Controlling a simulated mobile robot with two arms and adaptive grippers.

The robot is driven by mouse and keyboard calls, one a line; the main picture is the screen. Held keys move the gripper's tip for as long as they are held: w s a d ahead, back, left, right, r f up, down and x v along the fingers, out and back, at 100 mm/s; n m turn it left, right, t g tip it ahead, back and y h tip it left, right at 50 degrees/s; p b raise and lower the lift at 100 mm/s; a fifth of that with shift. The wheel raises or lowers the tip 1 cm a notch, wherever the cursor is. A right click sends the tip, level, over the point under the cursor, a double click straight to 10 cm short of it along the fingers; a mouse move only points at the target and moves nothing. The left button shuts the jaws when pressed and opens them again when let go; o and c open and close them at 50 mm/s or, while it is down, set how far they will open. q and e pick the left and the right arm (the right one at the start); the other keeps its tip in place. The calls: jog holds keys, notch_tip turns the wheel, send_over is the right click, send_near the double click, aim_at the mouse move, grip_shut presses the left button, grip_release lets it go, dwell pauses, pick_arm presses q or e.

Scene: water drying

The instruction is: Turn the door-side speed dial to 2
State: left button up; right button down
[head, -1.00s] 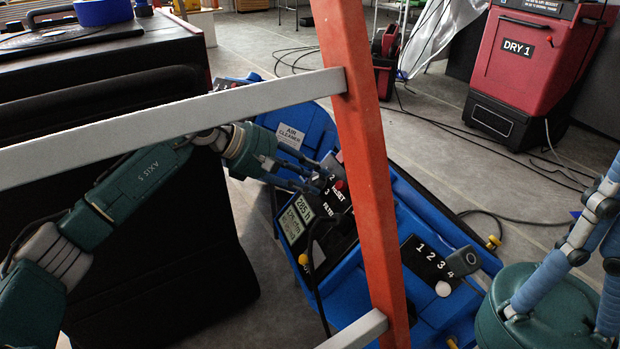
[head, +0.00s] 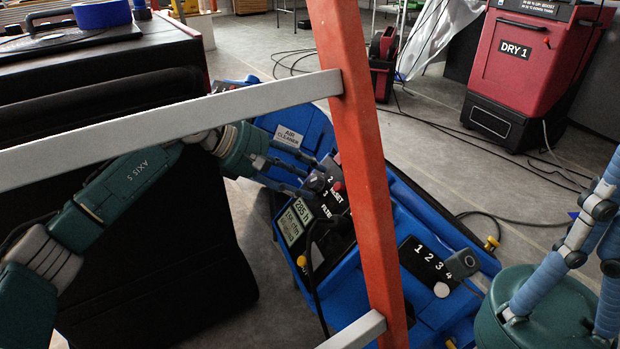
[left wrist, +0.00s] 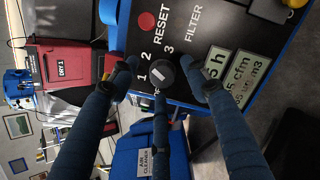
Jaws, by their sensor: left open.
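The air cleaner (head: 405,310) is a blue machine on the floor, with a dark panel marked 1, 2, 3, RESET and FILTER. Its round dark dial (left wrist: 160,74) sits below the figures in the left wrist view; it also shows small in the head view (head: 316,183). I cannot tell which figure its mark points to. My left gripper (left wrist: 160,70) is open, its three dark fingers spread around the dial. I cannot tell whether they touch it. My right gripper (head: 590,235) is partly in view at the right edge, its fingertips not clear.
An orange ladder leg (head: 358,150) with pale rungs crosses in front of the air cleaner. A second panel (head: 428,262) is marked 1 to 4. A black case (head: 120,110) stands at left. A red DRY 1 unit (head: 530,60) and cables are behind.

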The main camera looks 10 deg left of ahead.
pick_arm(q)
jog(key=v, duration=1)
jog(key=shift+r, duration=0.2)
jog(key=shift+s, duration=0.1)
